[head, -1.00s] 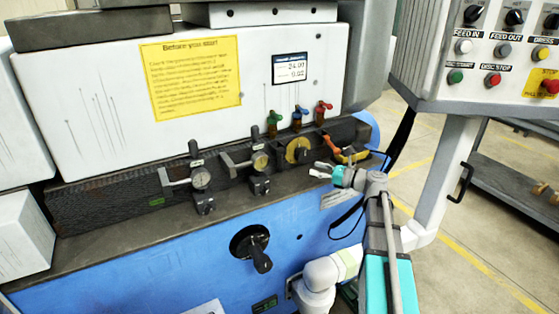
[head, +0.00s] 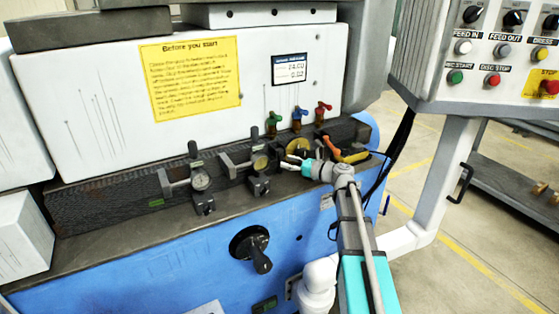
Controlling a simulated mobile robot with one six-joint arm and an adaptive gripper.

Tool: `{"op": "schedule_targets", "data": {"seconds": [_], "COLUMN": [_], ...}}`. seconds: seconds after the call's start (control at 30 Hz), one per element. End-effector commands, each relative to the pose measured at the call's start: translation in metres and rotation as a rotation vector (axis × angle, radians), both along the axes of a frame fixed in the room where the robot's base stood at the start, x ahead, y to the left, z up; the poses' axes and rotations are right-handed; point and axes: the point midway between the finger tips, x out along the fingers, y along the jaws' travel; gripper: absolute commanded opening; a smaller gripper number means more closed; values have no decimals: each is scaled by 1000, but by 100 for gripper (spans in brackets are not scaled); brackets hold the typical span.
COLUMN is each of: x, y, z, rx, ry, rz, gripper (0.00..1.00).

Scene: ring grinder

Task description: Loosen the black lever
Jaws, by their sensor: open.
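A black lever (head: 302,147) sits on a round yellow disc on the dark rail of the machine; my gripper partly hides the disc. A larger black handle (head: 258,249) is on a round black plate on the blue front panel, pointing down and to the right. I cannot tell for certain which one is the black lever. My gripper (head: 286,162) is open and empty, its fingers pointing left, in front of the yellow disc's lower part. I cannot tell whether it touches anything.
An orange lever (head: 330,144) is just right of the disc. Two dial gauges (head: 200,181) on brackets stand to the left. Green, blue and red valves (head: 297,120) are above. A control panel (head: 490,55) hangs at the right.

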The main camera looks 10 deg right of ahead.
Motion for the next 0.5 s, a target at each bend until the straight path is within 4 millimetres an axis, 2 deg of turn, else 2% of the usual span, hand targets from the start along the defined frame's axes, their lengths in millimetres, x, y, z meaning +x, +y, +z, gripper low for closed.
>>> {"op": "schedule_targets", "data": {"seconds": [0.2, 0.5], "x": [17, 23], "y": [20, 29], "z": [0, 0], "rx": [0, 0], "ry": [0, 0], "rz": [0, -1], "gripper": [55, 55]}}
